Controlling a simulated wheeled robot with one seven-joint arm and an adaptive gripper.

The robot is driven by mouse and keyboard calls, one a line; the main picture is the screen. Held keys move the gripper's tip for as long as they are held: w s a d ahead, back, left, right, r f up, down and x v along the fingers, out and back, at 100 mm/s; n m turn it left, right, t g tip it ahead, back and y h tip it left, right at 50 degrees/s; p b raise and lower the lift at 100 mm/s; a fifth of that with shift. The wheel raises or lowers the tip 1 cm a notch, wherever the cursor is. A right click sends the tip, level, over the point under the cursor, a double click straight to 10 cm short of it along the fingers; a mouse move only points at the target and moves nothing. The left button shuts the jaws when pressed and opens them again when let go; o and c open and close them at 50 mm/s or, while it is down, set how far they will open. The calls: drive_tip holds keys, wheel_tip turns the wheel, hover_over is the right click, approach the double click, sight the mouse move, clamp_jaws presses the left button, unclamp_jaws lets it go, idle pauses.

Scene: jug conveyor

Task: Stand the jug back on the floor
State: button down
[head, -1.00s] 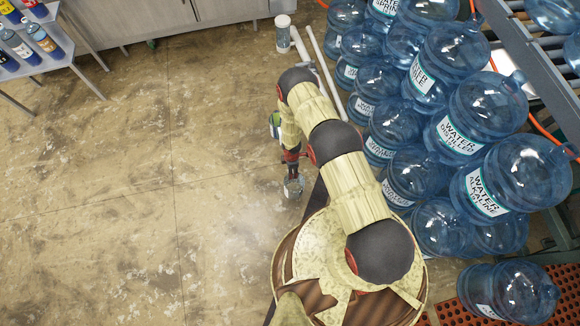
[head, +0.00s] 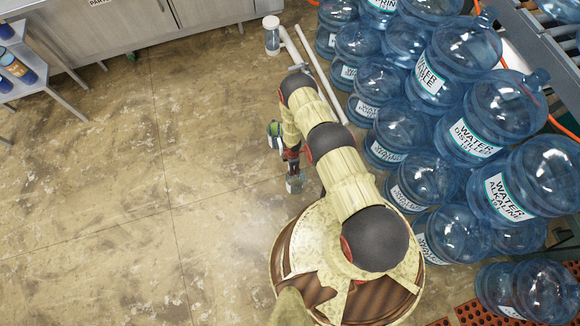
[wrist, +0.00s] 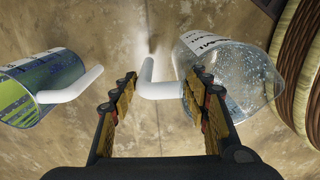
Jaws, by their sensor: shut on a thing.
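My gripper (head: 292,165) hangs low on the near side of my arm, over open floor. A small clear jug (head: 295,184) with a pale label is at its fingertips. In the wrist view the jug (wrist: 235,80) lies tilted at the right finger of my gripper (wrist: 162,85), and a white bent handle (wrist: 160,90) reaches between the fingers. The jaws are shut on the jug, but the exact contact is hard to see. I cannot tell whether its base touches the floor.
A green, blue and white item (wrist: 40,88) with a white bent piece is left of the fingers. Large blue water bottles (head: 480,115) crowd the right. A white-lidded jar (head: 271,36) and white pipes (head: 318,72) lie ahead. A shelf (head: 30,75) is far left. The left floor is clear.

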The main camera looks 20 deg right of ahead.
drive_tip(key=shift+s+f+b, duration=0.2)
drive_tip(key=shift+f+b, duration=0.15)
drive_tip(key=shift+f, duration=0.8)
drive_tip(key=c, duration=0.9)
unclamp_jaws()
drive_tip(key=shift+f, duration=0.15)
